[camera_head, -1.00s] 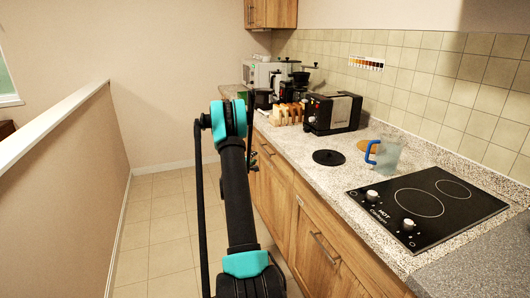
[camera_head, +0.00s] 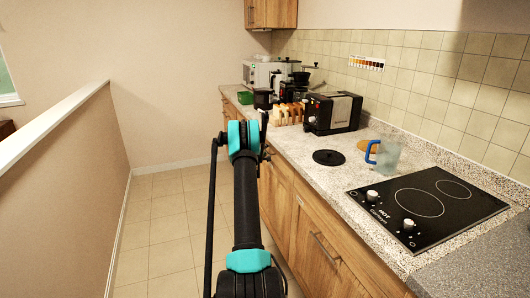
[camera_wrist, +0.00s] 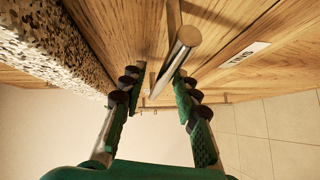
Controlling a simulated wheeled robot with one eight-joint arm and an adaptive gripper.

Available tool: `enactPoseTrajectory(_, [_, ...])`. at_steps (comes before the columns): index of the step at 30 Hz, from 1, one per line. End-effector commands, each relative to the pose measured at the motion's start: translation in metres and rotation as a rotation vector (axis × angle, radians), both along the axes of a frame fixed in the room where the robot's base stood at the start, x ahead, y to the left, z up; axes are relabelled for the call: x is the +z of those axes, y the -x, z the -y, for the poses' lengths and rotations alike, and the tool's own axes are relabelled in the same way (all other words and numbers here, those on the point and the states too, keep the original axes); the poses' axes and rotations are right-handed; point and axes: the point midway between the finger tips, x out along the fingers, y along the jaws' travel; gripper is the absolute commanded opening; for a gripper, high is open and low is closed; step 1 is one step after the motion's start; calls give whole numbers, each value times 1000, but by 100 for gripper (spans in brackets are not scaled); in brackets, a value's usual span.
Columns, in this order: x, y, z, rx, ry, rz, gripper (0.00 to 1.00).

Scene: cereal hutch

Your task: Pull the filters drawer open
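In the wrist view, a wooden drawer front (camera_wrist: 225,40) fills the top, with a round metal bar handle (camera_wrist: 178,58) standing out from it. A small white label (camera_wrist: 243,54) is on the wood at right; its text is too small and turned to read surely. My gripper (camera_wrist: 158,80) is open, with one finger on each side of the handle and visible gaps at both sides. I cannot tell how far the handle sits between the pads. The drawer looks closed. In the head view, my arm hides most of the gripper and this drawer front.
The speckled worktop edge (camera_wrist: 55,45) lies close to the left finger in the wrist view. In the head view, a toaster (camera_head: 333,112), a jug (camera_head: 388,157) and a hob (camera_head: 425,205) stand on the worktop. The tiled floor (camera_head: 160,235) left of the cabinets is clear.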

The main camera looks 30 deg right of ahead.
Motion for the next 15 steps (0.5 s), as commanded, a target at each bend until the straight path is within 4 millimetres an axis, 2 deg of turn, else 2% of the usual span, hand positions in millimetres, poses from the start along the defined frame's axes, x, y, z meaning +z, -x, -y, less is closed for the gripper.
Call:
enactPoseTrajectory(6, [0,0,0,0,0,0,31])
enactPoseTrajectory(14, [0,0,0,0,0,0,0])
enactPoseTrajectory(15, [0,0,0,0,0,0,0])
